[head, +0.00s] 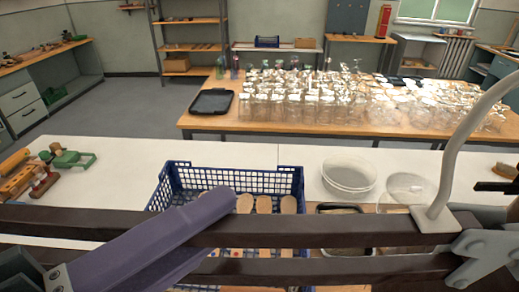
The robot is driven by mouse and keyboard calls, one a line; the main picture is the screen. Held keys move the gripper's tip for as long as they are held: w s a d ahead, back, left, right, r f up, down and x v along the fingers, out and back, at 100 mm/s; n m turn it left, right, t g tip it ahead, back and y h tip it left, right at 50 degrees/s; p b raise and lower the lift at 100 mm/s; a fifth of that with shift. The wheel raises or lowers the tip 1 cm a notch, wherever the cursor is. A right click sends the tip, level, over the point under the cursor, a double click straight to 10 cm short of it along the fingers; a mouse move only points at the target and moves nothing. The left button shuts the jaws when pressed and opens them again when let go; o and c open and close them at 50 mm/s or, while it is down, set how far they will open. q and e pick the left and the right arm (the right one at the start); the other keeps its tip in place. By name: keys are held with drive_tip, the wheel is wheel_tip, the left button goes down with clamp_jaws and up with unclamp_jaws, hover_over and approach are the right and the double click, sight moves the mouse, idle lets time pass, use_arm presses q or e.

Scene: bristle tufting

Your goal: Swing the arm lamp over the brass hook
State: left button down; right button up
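My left gripper (217,222) comes in from the lower left with long purple fingers. They lie across two brown parallel bars. I cannot tell if they close on a bar. The bars, which look like the arm lamp (340,233), run across the foreground from the left edge to a grey bracket at the right. A pale curved stem (446,175) rises from a small plate at their right end. I cannot make out a lamp head or a brass hook. I do not clearly see my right gripper.
Behind the bars, a blue basket (235,178) holding wooden blocks stands on a white bench (130,150). White round dishes (349,175) are right of it, green and wooden tools (68,157) at the left. A farther table bears a black tray (211,101) and much glassware.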

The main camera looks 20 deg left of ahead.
use_arm(q)
drive_tip(key=c, duration=0.8)
unclamp_jaws()
drive_tip(key=v, duration=1)
drive_tip(key=shift+b, duration=0.35)
drive_tip(key=shift+a, duration=0.1)
